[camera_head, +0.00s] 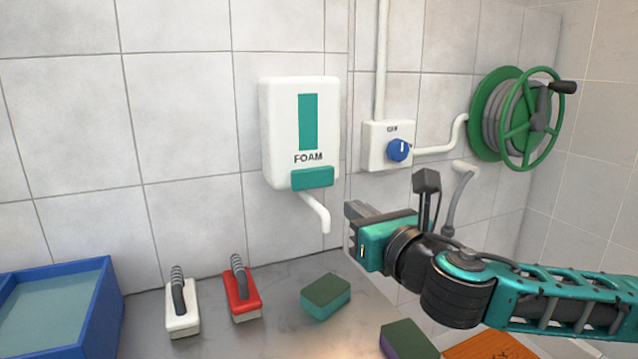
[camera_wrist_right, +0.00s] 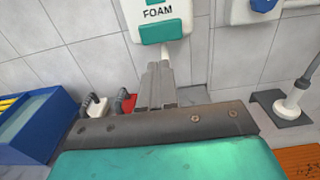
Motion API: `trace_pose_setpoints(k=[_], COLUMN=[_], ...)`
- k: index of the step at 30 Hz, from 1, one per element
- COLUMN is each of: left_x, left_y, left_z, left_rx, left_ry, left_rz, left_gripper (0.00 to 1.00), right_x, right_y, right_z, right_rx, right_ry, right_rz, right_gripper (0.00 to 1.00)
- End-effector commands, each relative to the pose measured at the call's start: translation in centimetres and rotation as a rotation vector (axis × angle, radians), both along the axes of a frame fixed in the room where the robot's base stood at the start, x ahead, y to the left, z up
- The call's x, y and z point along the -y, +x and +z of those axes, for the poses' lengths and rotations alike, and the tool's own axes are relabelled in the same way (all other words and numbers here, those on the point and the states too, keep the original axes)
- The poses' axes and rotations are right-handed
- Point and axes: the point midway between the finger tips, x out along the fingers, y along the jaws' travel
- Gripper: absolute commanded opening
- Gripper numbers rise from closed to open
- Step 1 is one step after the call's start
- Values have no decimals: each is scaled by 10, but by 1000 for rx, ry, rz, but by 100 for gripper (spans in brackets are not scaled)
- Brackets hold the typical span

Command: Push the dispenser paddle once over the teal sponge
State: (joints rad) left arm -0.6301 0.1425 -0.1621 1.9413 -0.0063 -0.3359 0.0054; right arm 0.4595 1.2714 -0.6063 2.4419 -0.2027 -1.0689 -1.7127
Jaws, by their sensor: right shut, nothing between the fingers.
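The white foam dispenser (camera_head: 275,130) is fixed to the tiled wall, with a teal paddle (camera_head: 313,178) at its lower front and a curved white spout below. The paddle also shows in the right wrist view (camera_wrist_right: 163,31). The teal sponge (camera_head: 326,297), with a dark green top, lies on the grey counter below the spout, close to it in the picture. My right gripper (camera_head: 357,212) is shut and empty, to the right of the spout and lower than the paddle, apart from both. In the right wrist view its fingers (camera_wrist_right: 157,85) point toward the dispenser. My left gripper is not in view.
A white brush (camera_head: 183,315) and a red brush (camera_head: 243,303) stand left of the sponge. A blue water-filled bin (camera_head: 100,300) is at far left. A purple sponge (camera_head: 406,342) lies front right. A blue-knob switch box (camera_head: 377,155) and green hose reel (camera_head: 494,115) are on the wall.

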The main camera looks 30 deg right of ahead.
Motion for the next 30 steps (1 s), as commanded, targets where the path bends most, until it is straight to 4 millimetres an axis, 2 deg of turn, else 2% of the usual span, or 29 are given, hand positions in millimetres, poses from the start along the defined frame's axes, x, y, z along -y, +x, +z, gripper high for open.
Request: trace_pose_setpoints(k=[5, 21, 30], left_x=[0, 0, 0], left_y=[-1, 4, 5], left_z=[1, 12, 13], left_rx=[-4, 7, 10], left_ry=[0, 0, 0], left_rz=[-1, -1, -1], left_gripper=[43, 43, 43], right_x=[1, 6, 8], right_y=[10, 106, 136], right_z=[1, 1, 0], right_rx=[1, 1, -1], right_ry=[4, 4, 3], right_rz=[-1, -2, -1], right_gripper=[0, 0, 0])
